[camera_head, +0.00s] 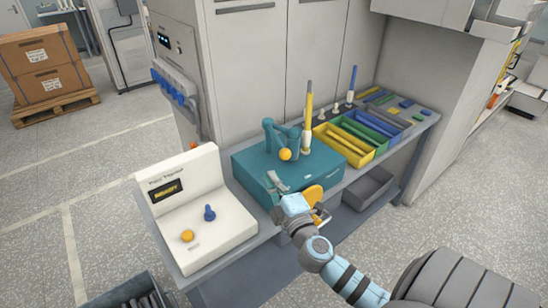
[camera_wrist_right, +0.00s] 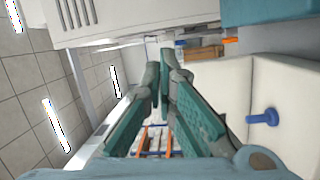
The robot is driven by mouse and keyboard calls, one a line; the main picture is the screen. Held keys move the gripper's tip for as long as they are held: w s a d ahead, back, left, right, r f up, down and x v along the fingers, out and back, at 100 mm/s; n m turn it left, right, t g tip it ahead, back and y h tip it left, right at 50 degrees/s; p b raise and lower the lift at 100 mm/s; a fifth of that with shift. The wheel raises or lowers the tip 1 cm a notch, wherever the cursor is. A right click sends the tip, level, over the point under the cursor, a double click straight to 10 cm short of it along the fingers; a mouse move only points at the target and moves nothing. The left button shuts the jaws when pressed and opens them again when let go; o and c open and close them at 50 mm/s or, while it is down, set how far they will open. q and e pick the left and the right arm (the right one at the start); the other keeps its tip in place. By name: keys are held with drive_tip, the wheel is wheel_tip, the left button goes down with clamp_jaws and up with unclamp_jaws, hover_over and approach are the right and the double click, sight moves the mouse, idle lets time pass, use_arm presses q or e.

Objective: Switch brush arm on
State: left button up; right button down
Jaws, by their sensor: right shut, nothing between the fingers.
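A white console (camera_head: 225,182) with a lit display (camera_head: 167,192) stands at the near left end of the bench. A blue lever (camera_head: 209,213) and an orange knob (camera_head: 187,236) sit on its sloped face; the lever also shows in the right wrist view (camera_wrist_right: 265,117). A teal machine (camera_head: 250,172) with a small teal arm (camera_head: 270,131) and an orange ball (camera_head: 285,155) is right of the console. My right gripper (camera_head: 273,180) is shut and empty in front of the teal machine, apart from the blue lever. The label for the brush arm cannot be read. My left gripper is out of view.
Yellow, green and blue trays (camera_head: 345,142) line the bench right of the teal machine. An orange disc-like part (camera_head: 313,194) is close beside my right gripper. A tall cabinet (camera_head: 255,70) rises behind the bench. A grey bin (camera_head: 368,188) sits below.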

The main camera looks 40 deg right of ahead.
drive_tip(key=shift+w, duration=0.1)
drive_tip(key=w+d, duration=0.6)
drive_tip(key=w, duration=0.1)
drive_tip(key=shift+f, duration=0.15)
drive_tip(key=shift+w, duration=0.1)
idle(0.4)
